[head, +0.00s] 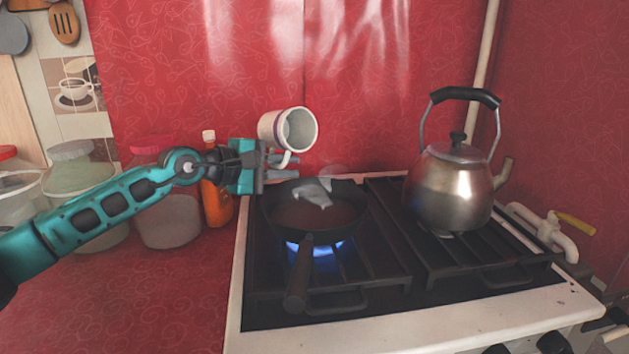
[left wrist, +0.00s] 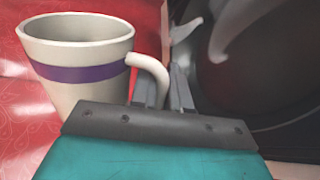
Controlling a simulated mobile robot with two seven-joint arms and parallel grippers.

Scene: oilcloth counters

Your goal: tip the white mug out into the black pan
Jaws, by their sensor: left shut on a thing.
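The white mug (head: 268,128) has a purple band in the left wrist view (left wrist: 75,95). In the head view it is tipped on its side in the air, mouth facing right, above the far left part of the black pan (head: 285,213). My left gripper (head: 284,160) is shut on the mug's handle, also seen in the left wrist view (left wrist: 160,88). A grey, glossy, irregular shape (head: 313,192) shows over the pan's far part; I cannot tell whether it is falling or lying there. The mug's inside looks empty. My right gripper is not in view.
The pan sits on the left burner over a blue flame (head: 318,248). A steel kettle (head: 450,185) stands on the right burner. An orange bottle (head: 216,190) and several jars stand left of the stove (head: 243,335). A red patterned wall is close behind.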

